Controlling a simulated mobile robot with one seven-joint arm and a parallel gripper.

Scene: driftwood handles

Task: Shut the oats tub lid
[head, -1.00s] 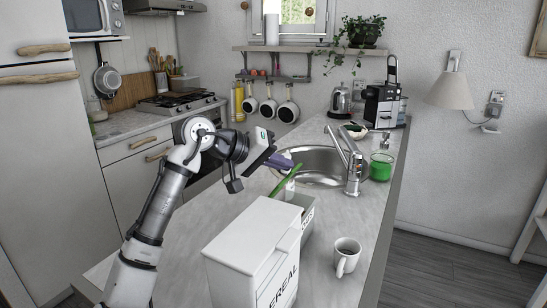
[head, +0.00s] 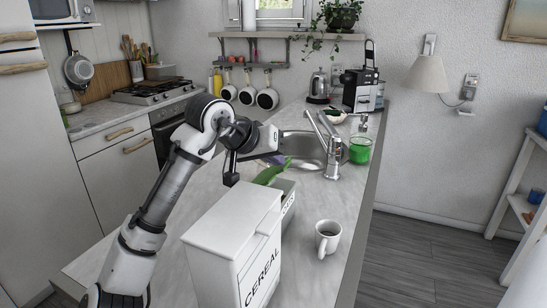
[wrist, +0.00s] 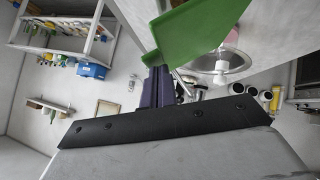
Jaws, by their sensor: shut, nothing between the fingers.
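The oats tub (head: 288,201) stands behind the cereal tub, with only part of its pale, lettered side showing. Its green lid (head: 270,174) is open and tilted up. The lid (wrist: 190,32) fills the upper middle of the wrist view. My gripper (head: 268,159) is beside the lid's raised edge, partly hidden by my wrist in the head view. In the wrist view my gripper's purple fingers (wrist: 157,86) are shut and empty, with their tips at the lid's edge. I cannot tell whether they touch it.
A white cereal tub (head: 232,232) stands in front of the oats tub. A white mug (head: 327,238) is to its right. Behind are the sink (head: 303,148), the tap (head: 331,158) and a green glass (head: 359,151). The right counter strip is mostly clear.

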